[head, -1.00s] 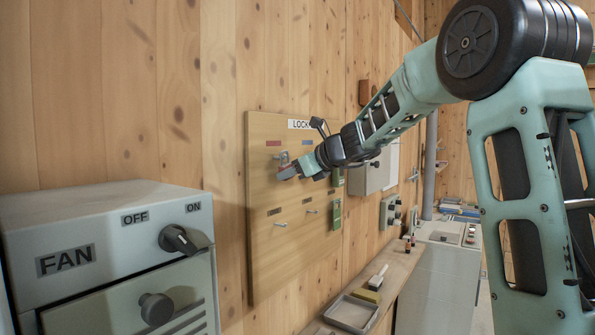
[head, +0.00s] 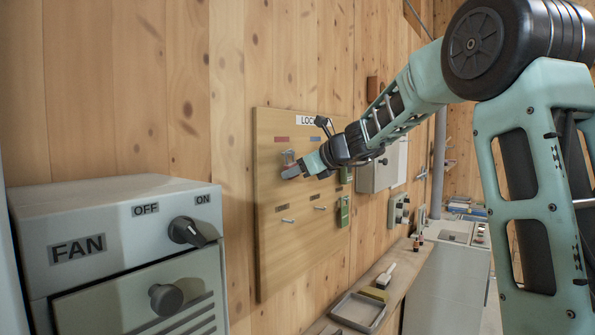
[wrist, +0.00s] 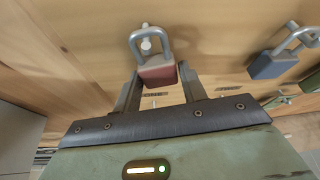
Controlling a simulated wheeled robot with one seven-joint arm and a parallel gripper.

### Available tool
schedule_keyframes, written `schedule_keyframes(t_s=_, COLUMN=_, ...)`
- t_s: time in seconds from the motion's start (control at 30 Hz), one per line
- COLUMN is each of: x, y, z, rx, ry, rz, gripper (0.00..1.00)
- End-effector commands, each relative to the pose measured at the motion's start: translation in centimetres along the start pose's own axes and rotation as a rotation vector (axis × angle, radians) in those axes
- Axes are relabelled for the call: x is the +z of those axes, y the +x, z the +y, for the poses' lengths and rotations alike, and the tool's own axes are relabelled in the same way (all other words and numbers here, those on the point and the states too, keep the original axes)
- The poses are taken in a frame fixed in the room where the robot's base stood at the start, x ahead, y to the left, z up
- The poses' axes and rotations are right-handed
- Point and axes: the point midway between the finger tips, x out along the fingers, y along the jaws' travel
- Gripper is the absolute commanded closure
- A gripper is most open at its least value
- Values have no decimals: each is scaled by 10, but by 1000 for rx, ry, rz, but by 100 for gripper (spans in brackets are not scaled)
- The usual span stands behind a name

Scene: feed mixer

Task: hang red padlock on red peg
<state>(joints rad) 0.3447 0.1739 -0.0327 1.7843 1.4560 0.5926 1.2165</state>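The red padlock (wrist: 157,74) hangs upright at the board in the wrist view, its grey shackle a closed loop. A metal peg (wrist: 146,44) shows inside the loop, near its top; I cannot tell whether the shackle bears on it. My gripper (wrist: 160,75) has one finger on each side of the red body, seemingly against it. In the head view the padlock (head: 289,160) is below the red label (head: 281,139) on the lock board (head: 275,260), and my gripper (head: 289,174) is at its lower part, partly hiding it.
A blue padlock (wrist: 270,66) hangs to the right in the wrist view. A green padlock (head: 344,212) is lower on the board, beside bare pegs (head: 288,220). The grey FAN box (head: 120,225) stands at the left. A shelf with a tray (head: 357,312) runs below.

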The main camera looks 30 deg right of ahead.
Motion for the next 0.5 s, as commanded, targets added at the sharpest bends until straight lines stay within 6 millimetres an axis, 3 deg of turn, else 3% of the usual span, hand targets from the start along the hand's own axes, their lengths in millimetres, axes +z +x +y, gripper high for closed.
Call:
schedule_keyframes(t_s=0.07, x=0, y=0, z=0, rx=0, ry=0, rz=0, gripper=37)
schedule_keyframes(t_s=0.37, x=0, y=-1, z=0, rx=0, ry=0, rz=0, gripper=37)
schedule_keyframes(t_s=0.5, x=-1, y=-11, z=0, rx=-1, ry=-1, rz=-2, gripper=37)
